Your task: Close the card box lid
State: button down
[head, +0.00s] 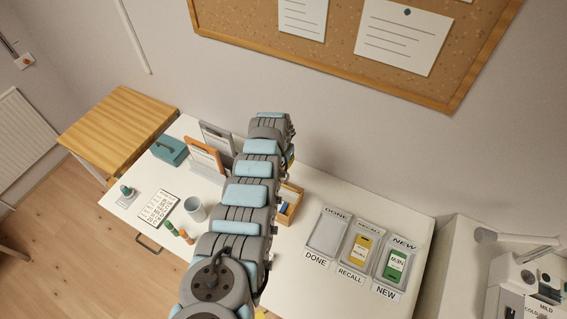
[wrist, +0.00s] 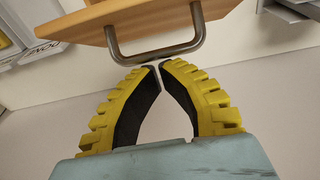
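The wooden card box (head: 289,204) stands on the white table in the head view, partly hidden behind my arm, with cards showing in its open top. In the wrist view a wooden panel with a bent metal handle (wrist: 158,56), apparently the lid (wrist: 150,20), fills the upper middle. My gripper (wrist: 159,66) has yellow ribbed fingers with black pads. Its fingertips meet just below the handle's bar, with no object seen between the pads. The tips are at or very near the bar; I cannot tell if they touch. My arm hides the gripper in the head view.
Trays marked DONE (head: 328,234), RECALL (head: 358,249) and NEW (head: 395,262) lie right of the box. A grey mug (head: 195,210), a calendar sheet (head: 158,208), upright file holders (head: 207,158) and a teal box (head: 170,150) stand left. The table's front right is clear.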

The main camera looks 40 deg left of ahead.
jog(key=shift+s+d+p, duration=0.15)
jog(key=shift+s+p, duration=0.3)
jog(key=shift+p, duration=0.15)
dwell(2.6)
